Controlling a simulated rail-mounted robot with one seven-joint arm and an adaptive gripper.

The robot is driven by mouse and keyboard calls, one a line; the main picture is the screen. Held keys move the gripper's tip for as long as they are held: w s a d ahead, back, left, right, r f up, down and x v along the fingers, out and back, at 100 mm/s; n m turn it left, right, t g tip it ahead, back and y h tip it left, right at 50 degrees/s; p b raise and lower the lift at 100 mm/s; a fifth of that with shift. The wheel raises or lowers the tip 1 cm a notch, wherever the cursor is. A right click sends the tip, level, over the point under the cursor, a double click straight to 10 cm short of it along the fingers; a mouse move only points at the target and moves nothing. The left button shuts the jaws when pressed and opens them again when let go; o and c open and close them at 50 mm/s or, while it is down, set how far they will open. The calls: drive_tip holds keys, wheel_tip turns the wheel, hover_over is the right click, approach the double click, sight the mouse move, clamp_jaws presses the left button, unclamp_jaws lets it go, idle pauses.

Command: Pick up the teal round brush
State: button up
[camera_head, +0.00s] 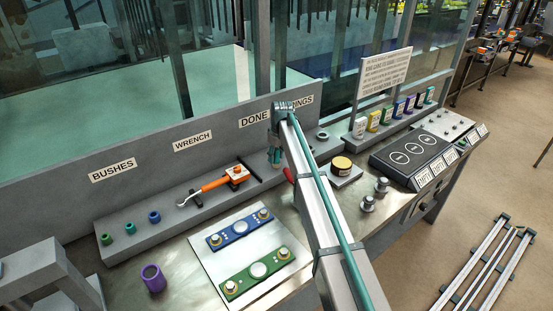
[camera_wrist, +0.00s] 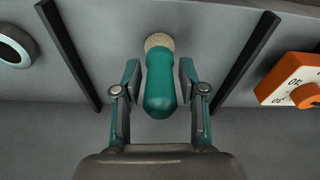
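The teal round brush (camera_wrist: 160,85) shows in the wrist view, with a rounded teal handle toward me and a pale bristle end at the far side. My gripper (camera_wrist: 159,72) is open around it, one finger on each side. A narrow gap shows between each finger and the handle, so it does not look gripped. In the camera_head view my gripper (camera_head: 276,142) is over the back ledge, by the DONE sign. The brush cannot be told apart from my teal gripper parts there.
Dark bars (camera_wrist: 68,52) flank the brush on the ledge. An orange-handled wrench (camera_head: 213,184) lies to the left, its orange box (camera_wrist: 292,82) close by in the wrist view. A grey ring (camera_head: 322,136) sits right. Blue (camera_head: 240,229) and green plates lie in front, beside a purple cup (camera_head: 153,279).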

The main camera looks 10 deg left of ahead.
clamp_jaws()
drive_tip(key=shift+r, duration=0.15)
drive_tip(key=shift+r, duration=0.5)
drive_tip(key=s+r+b, duration=0.6)
drive_tip(key=s+r, duration=0.5)
drive_tip(key=s, duration=0.3)
drive_tip(key=shift+d+r, duration=0.25)
drive_tip(key=shift+r, duration=0.15)
